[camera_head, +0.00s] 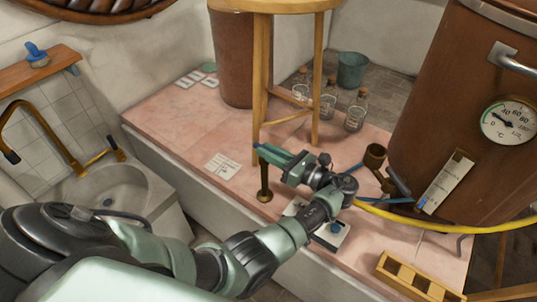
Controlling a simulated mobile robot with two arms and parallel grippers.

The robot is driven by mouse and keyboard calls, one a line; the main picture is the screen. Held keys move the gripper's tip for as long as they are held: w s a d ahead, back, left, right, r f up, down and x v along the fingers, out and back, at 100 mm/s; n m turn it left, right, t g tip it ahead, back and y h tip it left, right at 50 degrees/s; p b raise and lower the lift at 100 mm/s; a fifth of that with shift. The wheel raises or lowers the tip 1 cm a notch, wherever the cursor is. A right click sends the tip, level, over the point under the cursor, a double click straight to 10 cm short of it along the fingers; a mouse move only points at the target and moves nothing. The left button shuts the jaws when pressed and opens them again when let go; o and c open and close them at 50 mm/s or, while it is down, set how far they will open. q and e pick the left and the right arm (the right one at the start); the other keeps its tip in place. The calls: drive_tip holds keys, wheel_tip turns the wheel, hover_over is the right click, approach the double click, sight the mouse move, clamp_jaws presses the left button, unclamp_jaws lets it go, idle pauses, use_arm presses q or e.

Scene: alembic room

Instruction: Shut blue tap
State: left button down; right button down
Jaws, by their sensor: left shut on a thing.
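A thin brass standpipe (264,182) rises upright from the pink tiled ledge. A small blue piece (259,147), which looks like the end of its tap lever, shows at its top. My left gripper (272,155) reaches over from the right and is shut at this blue piece; its fingers hide most of the lever and the pipe's top. My right gripper is not in view.
A wooden stool (259,80) stands close behind my left gripper. Glass bottles (355,112) stand behind it. A yellow hose (440,225) curves away right of my wrist. A wooden rack (410,278) lies at the front right. A sink (115,190) is at left.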

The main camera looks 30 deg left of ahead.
use_arm(q)
drive_tip(key=shift+a+r, duration=0.1)
drive_tip(key=shift+r, duration=0.05)
drive_tip(key=c, duration=1.3)
unclamp_jaws()
drive_tip(key=shift+c, duration=0.2)
